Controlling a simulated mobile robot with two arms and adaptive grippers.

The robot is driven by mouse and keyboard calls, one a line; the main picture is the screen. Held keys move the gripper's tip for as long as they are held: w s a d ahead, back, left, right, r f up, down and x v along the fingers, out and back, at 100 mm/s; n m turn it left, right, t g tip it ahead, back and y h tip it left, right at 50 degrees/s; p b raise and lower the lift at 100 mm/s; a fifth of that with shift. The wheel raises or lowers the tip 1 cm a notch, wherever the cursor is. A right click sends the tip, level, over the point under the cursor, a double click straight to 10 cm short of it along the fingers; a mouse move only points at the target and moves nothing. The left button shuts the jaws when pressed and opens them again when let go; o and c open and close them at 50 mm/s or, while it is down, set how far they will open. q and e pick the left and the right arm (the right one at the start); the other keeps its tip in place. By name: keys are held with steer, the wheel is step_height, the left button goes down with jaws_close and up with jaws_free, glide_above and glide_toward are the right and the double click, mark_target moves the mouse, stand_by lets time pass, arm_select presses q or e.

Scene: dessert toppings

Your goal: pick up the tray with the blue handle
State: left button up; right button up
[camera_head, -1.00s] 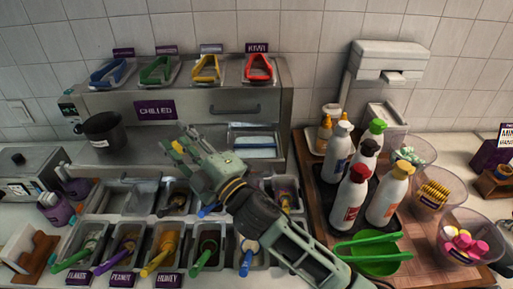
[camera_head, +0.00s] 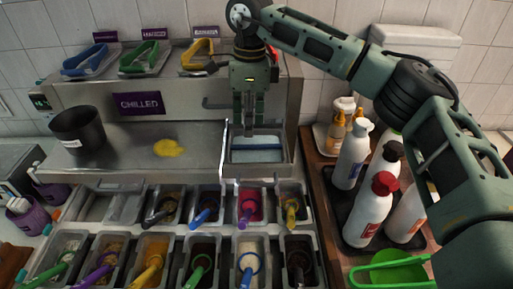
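A steel tray with a blue handle (camera_head: 90,62) sits at the far left of the raised back shelf. Trays with a green handle (camera_head: 140,56) and a yellow handle (camera_head: 199,53) sit to its right. The red-handled one is mostly hidden behind my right arm. My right gripper (camera_head: 247,122) points down over a rectangular recess (camera_head: 257,155) with pale blue contents, well right of the blue-handled tray. Its narrow fingers are close together and I cannot tell whether they are shut. A thin upright blue-edged strip (camera_head: 224,146) stands just left of them. My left gripper is out of view.
A black pot (camera_head: 78,130) stands on the steel top, with a yellow patch (camera_head: 168,147) to its right. Topping bins with coloured scoops fill the front. Squeeze bottles (camera_head: 370,212) and a green bowl (camera_head: 387,272) stand at right, partly behind my arm.

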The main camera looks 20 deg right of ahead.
mark_target(256, 145)
steer(key=shift+w+d+f+p, duration=0.15)
steer(key=shift+w+d+f, duration=0.1)
steer(key=shift+d, duration=0.15)
steer(key=shift+w+d+f+p, duration=0.15)
steer(key=shift+w+d, duration=0.05)
steer(key=shift+d, duration=0.15)
steer(key=shift+s+f+p, duration=0.9)
steer(key=shift+f, duration=0.1)
steer(key=f, duration=0.1)
steer(key=f+p, duration=0.1)
steer(key=f, duration=0.2)
steer(key=shift+w+d+p, duration=0.2)
steer(key=shift+d+p, duration=0.05)
steer(key=shift+p, duration=0.05)
steer(key=shift+f, duration=0.15)
steer(key=shift+a, duration=0.15)
steer(key=shift+s, duration=0.1)
steer(key=shift+c, duration=0.6)
jaws_close()
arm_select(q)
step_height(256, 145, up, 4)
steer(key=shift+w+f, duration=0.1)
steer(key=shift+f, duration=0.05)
